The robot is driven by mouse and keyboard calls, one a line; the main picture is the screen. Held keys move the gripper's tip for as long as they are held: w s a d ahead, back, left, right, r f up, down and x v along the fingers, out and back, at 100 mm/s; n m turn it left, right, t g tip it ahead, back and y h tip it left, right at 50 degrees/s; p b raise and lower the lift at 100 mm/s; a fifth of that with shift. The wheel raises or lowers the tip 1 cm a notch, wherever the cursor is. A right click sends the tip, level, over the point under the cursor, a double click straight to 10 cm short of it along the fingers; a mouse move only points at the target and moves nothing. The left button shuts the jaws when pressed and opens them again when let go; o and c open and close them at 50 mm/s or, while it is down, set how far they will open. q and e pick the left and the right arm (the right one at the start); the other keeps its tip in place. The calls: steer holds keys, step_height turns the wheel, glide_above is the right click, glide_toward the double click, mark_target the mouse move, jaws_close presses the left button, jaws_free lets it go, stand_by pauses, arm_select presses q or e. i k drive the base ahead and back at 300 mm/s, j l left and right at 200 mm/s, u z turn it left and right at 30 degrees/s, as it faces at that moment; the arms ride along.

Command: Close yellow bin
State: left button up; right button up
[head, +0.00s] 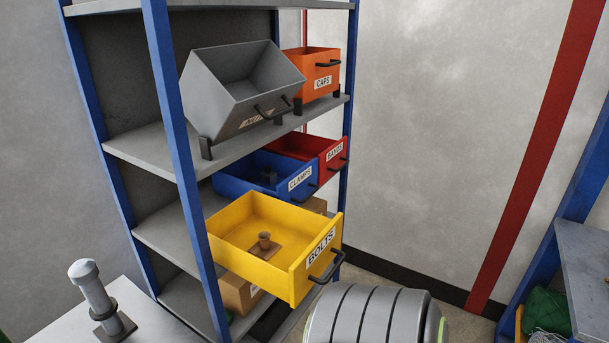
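The yellow bin (243,262), labelled BOLTS, sits on a shelf of the blue-framed rack. It is pulled out, with its front panel jutting forward past the rack toward the lower right. Its dark handle (326,266) is on the front panel. A small brown cup-like piece on a flat base (264,243) is inside it. Neither of my grippers shows in the head view.
A blue CLAMPS bin (238,186) and a red BANDS bin (325,148) are above. A tilted grey bin (214,95) and an orange CAPS bin (314,63) sit higher. A rounded silver, dark-banded object (368,318) stands close to the yellow bin's front.

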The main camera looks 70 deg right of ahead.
mark_target(310, 241)
steer(key=z, duration=2.25)
